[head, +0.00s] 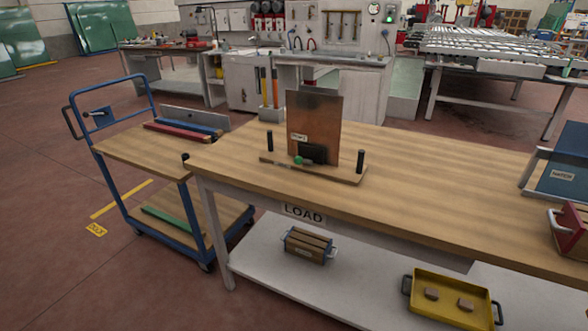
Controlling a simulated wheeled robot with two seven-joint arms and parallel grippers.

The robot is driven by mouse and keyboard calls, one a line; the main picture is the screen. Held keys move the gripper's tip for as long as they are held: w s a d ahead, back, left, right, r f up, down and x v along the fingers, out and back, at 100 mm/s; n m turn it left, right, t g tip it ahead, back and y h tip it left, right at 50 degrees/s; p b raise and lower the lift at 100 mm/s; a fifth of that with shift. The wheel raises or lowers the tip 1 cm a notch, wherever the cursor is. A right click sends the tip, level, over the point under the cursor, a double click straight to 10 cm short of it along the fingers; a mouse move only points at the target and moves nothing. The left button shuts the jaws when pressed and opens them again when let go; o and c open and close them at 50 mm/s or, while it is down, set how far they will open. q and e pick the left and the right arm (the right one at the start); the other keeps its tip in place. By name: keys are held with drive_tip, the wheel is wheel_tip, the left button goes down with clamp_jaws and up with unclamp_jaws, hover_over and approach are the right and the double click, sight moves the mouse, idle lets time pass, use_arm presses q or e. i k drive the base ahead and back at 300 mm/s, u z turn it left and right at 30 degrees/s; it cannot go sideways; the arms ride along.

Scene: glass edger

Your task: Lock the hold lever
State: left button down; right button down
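No lever is labelled as the hold lever in the head view. A wooden fixture board (335,176) on the workbench bears an upright brown panel (312,122), a black block (312,153) and a small green knob (298,160) in front of the panel. A black post (270,141) stands at the board's left and another black post (361,161) at its right. The green knob is too small to tell whether it belongs to a lever or how it is set. Neither of my grippers is in view.
A blue cart (125,150) with coloured bars stands left of the workbench (430,200). The lower shelf (350,275) holds a wooden block crate (308,244) and a yellow tray (447,300). A blue bin (562,172) and red box (566,232) sit at right. The bench's middle is clear.

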sight(298, 160)
drive_tip(key=k, duration=0.85)
drive_tip(key=z, duration=0.7)
drive_tip(key=i, duration=0.65)
drive_tip(key=z, duration=0.85)
drive_tip(key=i, duration=0.8)
drive_tip(key=u, duration=0.85)
drive_tip(key=i, duration=0.8)
drive_tip(key=u, duration=0.95)
